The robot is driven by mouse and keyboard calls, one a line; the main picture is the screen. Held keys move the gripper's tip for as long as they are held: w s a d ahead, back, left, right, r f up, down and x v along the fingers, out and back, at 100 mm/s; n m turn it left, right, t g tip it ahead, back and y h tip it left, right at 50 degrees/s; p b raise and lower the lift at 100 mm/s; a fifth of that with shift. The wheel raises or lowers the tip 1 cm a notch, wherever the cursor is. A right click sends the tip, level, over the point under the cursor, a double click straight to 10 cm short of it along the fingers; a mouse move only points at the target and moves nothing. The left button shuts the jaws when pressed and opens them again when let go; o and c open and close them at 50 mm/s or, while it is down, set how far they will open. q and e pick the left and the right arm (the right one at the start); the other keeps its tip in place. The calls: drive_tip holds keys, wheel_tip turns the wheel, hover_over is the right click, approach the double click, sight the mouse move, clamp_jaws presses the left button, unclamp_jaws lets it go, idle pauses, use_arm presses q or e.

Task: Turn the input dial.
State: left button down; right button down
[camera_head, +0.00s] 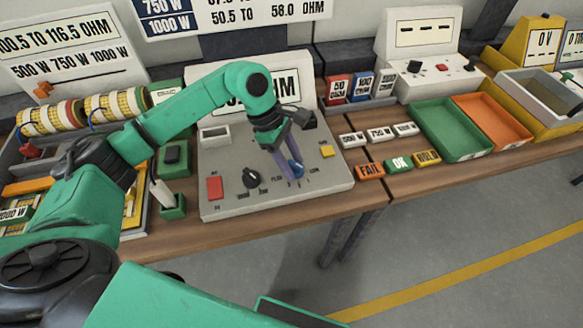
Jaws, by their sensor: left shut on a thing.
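The grey console (325,184) stands on the wooden bench, its OHM display partly hidden behind my left arm. A black dial (251,178) stands apart to the left of the gripper. The labels beside the dials are too small to read surely. My right gripper is not in view.
On the console, a red button (214,187) sits left and a yellow button (326,151) right. FAIL, OK and HOLD blocks (399,163) lie to the right, before a green tray (450,130) and an orange tray (492,121). Wound coils (50,117) stand left.

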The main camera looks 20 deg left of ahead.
use_arm(q)
drive_tip(key=shift+m, duration=0.3)
drive_tip(key=shift+c, duration=1.5)
unclamp_jaws()
drive_tip(key=shift+w+r, duration=0.1)
drive_tip(key=shift+a+r+b, duration=0.2)
drive_tip(key=shift+r+b, duration=0.15)
drive_tip(key=b+v, duration=0.1)
drive_tip(key=v, duration=1.2)
drive_tip(key=shift+r+b, duration=0.3)
drive_tip(key=shift+b, duration=0.05)
